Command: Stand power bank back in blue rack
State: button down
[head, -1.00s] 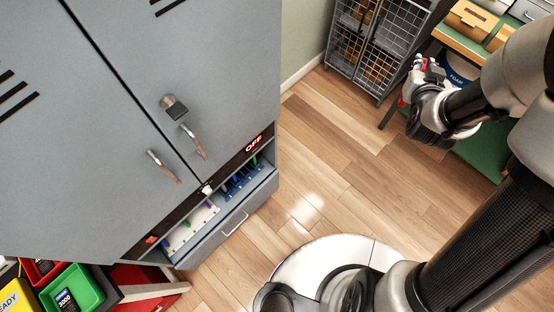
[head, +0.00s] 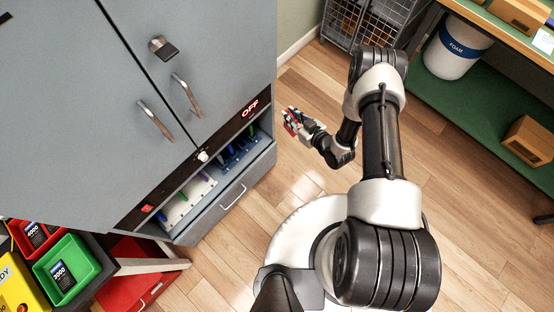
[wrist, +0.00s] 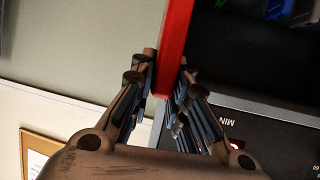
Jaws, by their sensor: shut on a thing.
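My gripper (head: 300,122) is shut on the red power bank (wrist: 173,45), which shows edge-on between the fingers in the wrist view. In the head view the gripper is over the floor, right of the grey cabinet and apart from it. The blue rack (head: 236,156) stands in the cabinet's low open bay, at its right end, with slim dark and coloured items in it. A blue part at the top right of the wrist view may be this rack; I cannot tell for sure.
A white rack (head: 188,201) with coloured items sits left in the same bay. The cabinet (head: 200,60) has closed doors with protruding handles and a lit OFF sign (head: 250,107). Red and green bins (head: 62,268) stand lower left. A green-shelved bench (head: 470,110) is at right.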

jog(key=s+a+f+n+g+y+b, duration=0.1)
jog(key=s+a+f, duration=0.1)
jog(key=s+f, duration=0.45)
jog(key=s+a+f+n+g+y, duration=0.1)
jog(key=s+a+f, duration=0.2)
jog(key=s+f, duration=0.35)
jog(key=w+a+b, duration=0.5)
jog(key=w+a, duration=1)
jog(key=a, duration=0.3)
jog(key=shift+r, duration=0.2)
jog(key=shift+s+d, duration=0.1)
jog(key=shift+s, duration=0.05)
jog(key=shift+f, duration=0.1)
dwell(0.8)
jog(key=shift+f, duration=2.25)
jog(key=c, duration=1.5)
grip_release()
